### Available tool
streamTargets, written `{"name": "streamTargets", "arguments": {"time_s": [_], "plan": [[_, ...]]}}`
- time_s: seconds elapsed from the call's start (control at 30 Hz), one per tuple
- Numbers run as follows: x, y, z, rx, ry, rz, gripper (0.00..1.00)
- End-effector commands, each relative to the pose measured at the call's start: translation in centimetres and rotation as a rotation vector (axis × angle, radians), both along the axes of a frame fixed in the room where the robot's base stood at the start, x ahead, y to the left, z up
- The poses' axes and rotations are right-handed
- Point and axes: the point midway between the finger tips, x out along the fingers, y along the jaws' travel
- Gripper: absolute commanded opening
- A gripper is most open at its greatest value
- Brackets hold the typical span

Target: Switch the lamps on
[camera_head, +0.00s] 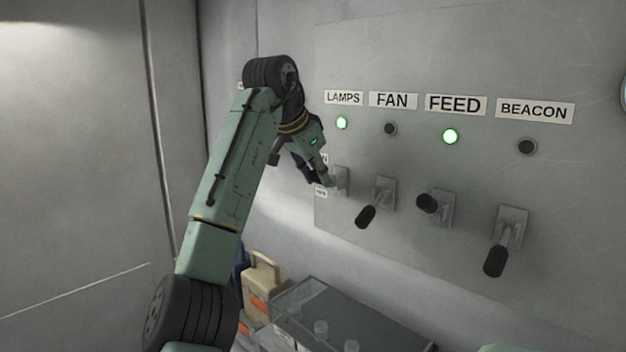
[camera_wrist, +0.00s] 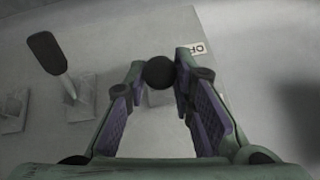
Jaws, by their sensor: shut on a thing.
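The LAMPS label (camera_head: 343,98) is on the grey wall panel. The round light (camera_head: 342,123) under it glows green. The LAMPS switch plate (camera_head: 343,180) shows below, its lever mostly hidden by my gripper (camera_head: 322,181) in the head view. In the wrist view, my gripper (camera_wrist: 156,80) has its purple-padded fingers shut on the black lever knob (camera_wrist: 159,72), which sits between the fingertips. The lever's exact tilt cannot be told. A small label (camera_wrist: 197,47), partly hidden by a finger, shows beside it.
The FAN lever (camera_head: 367,216) and BEACON lever (camera_head: 495,260) point down, with dark lights. The FEED lever (camera_head: 428,204) is raised and its light (camera_head: 450,137) glows green. A clear-sided case (camera_head: 375,325) and a beige container (camera_head: 262,278) stand below the panel.

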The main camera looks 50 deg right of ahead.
Motion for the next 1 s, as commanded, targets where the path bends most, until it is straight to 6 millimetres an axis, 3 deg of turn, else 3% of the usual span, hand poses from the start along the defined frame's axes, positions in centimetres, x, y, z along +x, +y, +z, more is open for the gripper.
{"name": "streamTargets", "arguments": {"time_s": [0.3,0.87,0.9,1.0], "plan": [[-0.13,-0.40,0.49,0.092,-0.009,-0.002,0.00],[-0.11,-0.50,0.54,0.112,-0.013,-0.002,0.00],[-0.10,-0.50,0.54,0.111,-0.012,-0.002,0.24],[-0.09,-0.50,0.54,0.111,-0.012,-0.002,0.31]]}}
